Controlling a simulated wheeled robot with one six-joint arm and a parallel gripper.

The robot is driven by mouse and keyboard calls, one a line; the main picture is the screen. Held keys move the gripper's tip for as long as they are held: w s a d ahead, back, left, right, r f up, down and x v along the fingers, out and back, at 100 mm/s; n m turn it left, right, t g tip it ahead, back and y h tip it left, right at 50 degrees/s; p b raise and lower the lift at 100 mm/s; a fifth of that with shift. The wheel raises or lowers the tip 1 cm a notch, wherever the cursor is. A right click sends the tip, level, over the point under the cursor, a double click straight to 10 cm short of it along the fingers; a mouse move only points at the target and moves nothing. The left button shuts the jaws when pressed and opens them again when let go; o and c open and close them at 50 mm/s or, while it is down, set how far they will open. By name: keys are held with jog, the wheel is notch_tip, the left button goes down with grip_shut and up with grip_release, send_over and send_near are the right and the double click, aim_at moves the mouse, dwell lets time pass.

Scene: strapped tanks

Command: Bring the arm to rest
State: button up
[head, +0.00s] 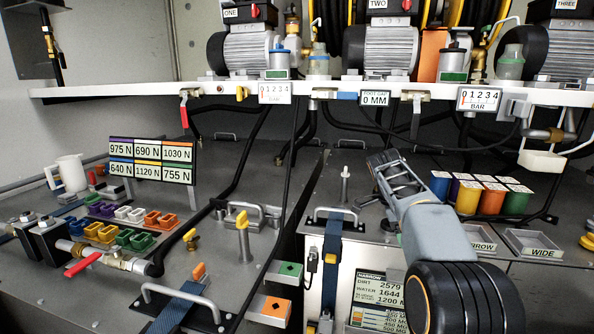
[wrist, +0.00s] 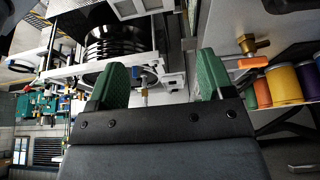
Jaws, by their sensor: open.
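My arm (head: 432,225) rises from the lower right of the head view, with a black round joint nearest and grey links reaching back over the bench. My gripper's fingertips cannot be made out in the head view. In the wrist view my gripper (wrist: 160,84) shows two green fingers spread wide apart. It is open and nothing is held between them. Through the gap I see a pale fitting and part of a white shelf behind. I cannot tell how far away these are.
A white shelf (head: 330,91) with motors and gauges crosses the back. Coloured cans (head: 490,198) stand close right of my arm, with shallow trays (head: 533,243) before them. Left are coloured bins (head: 130,238), a red-handled valve (head: 84,262) and a white jug (head: 70,172). Black hoses hang behind.

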jog(key=s+a+f+n+t+y, duration=0.1)
jog(key=s+a+f+n, duration=0.2)
jog(key=n, duration=0.5)
jog(key=s+a+f+n+t+y, duration=0.1)
jog(key=s+a+f+n, duration=0.15)
jog(key=f+n, duration=0.35)
jog(key=s+a+n+t+y, duration=0.1)
jog(key=s+a+n, duration=0.1)
jog(key=s, duration=0.7)
jog(key=s+a+f+n+t+y, duration=0.1)
jog(key=s+a+n+t, duration=0.1)
jog(key=s+n, duration=0.3)
jog(key=s, duration=0.4)
jog(key=shift+s+a+f+t, duration=0.15)
jog(key=shift+a+f+t, duration=0.15)
jog(key=shift+a, duration=0.1)
